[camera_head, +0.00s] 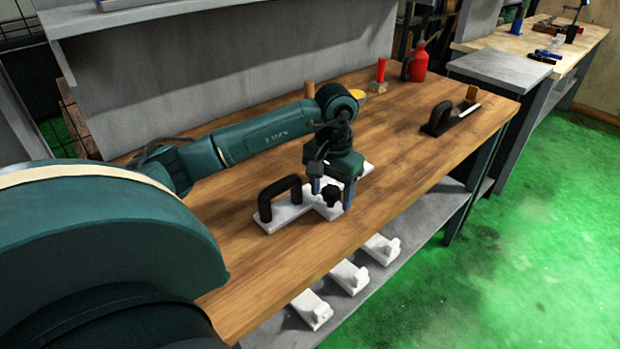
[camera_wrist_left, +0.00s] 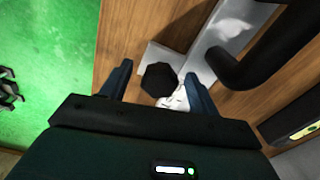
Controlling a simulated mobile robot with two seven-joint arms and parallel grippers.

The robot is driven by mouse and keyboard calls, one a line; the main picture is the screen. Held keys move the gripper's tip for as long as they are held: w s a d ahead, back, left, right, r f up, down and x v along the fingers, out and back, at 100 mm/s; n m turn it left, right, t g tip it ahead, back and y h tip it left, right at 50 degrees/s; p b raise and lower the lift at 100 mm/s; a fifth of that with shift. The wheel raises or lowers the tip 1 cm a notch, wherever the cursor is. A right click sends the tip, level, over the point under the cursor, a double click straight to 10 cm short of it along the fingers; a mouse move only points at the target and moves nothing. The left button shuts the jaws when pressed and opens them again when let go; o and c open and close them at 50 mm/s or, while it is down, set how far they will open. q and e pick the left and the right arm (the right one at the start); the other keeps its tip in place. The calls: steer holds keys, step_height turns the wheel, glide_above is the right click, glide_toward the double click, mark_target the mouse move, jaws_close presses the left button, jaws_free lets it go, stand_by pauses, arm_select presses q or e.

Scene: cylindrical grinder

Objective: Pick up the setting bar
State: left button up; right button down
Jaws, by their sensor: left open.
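The setting bar appears to be the white T-shaped piece (camera_head: 287,215) lying flat on the wooden bench, with a black arched handle (camera_head: 279,198) and a black knob (camera_head: 331,194). My left gripper (camera_head: 332,197) is open and points down over the knob end. In the left wrist view the black knob (camera_wrist_left: 158,80) shows between the two spread fingers (camera_wrist_left: 157,84), with room on both sides. The white bar (camera_wrist_left: 222,32) and its handle (camera_wrist_left: 265,48) show to the right. The gripper partly hides the bar in the head view. My right gripper is not in view.
A black-handled tool (camera_head: 450,118) lies farther along the bench (camera_head: 400,160). A red bottle (camera_head: 419,65) and a red-handled brush (camera_head: 381,73) stand at the back. Several white parts (camera_head: 349,276) lie on the lower shelf. The bench between the bar and the black-handled tool is clear.

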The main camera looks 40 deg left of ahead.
arm_select(q)
steer(key=shift+c, duration=0.5)
jaws_close()
steer(key=shift+r, duration=0.1)
steer(key=shift+r, duration=0.1)
